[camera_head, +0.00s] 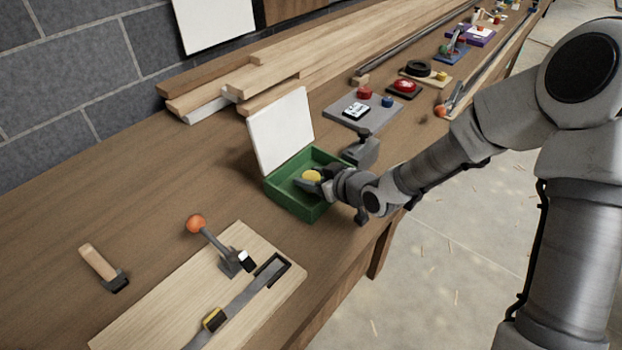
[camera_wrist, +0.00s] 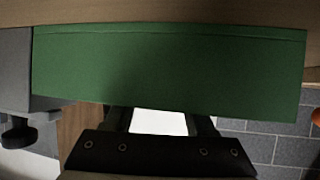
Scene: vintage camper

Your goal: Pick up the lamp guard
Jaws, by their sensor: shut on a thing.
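No thing that I can clearly recognise as a lamp guard shows. A green box (camera_head: 290,199) with its white lid (camera_head: 283,130) raised stands on the bench. A yellow round thing (camera_head: 311,176) shows inside it. My gripper (camera_head: 311,184) reaches over the box's near side, its fingers at the yellow thing and shut on it as far as I can tell. In the wrist view the green box wall (camera_wrist: 165,70) fills the middle and hides the fingertips. The two fingers stand apart there, with white between them.
A wooden board (camera_head: 150,325) with an orange-knobbed lever (camera_head: 196,224) lies at the near left, beside a wooden-handled tool (camera_head: 98,262). A grey plate (camera_head: 378,118) with buttons and a dark grey block (camera_head: 361,150) stand beyond the box. Timber planks (camera_head: 290,75) line the wall.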

